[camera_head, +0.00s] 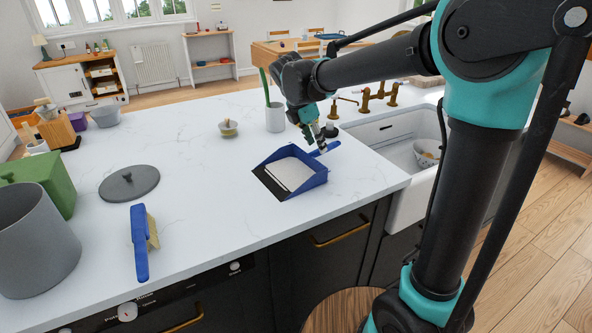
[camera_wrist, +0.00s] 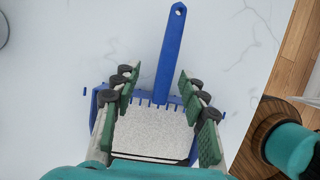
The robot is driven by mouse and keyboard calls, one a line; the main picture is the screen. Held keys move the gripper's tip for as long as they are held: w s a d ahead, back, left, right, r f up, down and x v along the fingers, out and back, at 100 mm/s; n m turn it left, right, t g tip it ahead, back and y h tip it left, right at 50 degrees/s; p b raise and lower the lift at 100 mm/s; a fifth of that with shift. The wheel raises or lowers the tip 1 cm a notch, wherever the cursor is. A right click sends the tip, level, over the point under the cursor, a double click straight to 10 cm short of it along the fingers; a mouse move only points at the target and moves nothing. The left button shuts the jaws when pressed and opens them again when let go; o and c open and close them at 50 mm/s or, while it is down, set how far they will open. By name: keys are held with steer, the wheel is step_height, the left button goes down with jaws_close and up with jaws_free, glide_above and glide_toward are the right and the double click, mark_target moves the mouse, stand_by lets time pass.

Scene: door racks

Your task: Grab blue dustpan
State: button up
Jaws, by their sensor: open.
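The blue dustpan (camera_head: 314,180) lies on the white counter, with a pale grey inner surface and a dark front lip. Its handle points back and right in the head view. My gripper (camera_head: 324,147) is at the dustpan's rear edge, beside the handle's base. In the wrist view the dustpan (camera_wrist: 154,134) lies beneath my gripper (camera_wrist: 157,88), and its blue handle (camera_wrist: 171,55) extends upward between the spread fingers. The fingers are open, one on each side of the handle, and apart from it. I cannot tell how high the fingertips are above the counter.
A blue brush (camera_head: 139,243), a grey lid (camera_head: 129,183), a green box (camera_head: 40,180) and a grey pot (camera_head: 35,238) are at left. A white cup (camera_head: 275,117) stands behind the dustpan. A sink (camera_head: 405,165) is at right. The counter's middle is clear.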

steer(key=shift+s+d+x, duration=0.1)
steer(key=shift+d+x, duration=0.1)
steer(key=shift+x, duration=1.1)
steer(key=shift+s+d+x, duration=0.1)
steer(key=shift+d+x, duration=0.1)
steer(key=shift+x, duration=1.1)
steer(key=shift+r, duration=0.1)
jaws_close()
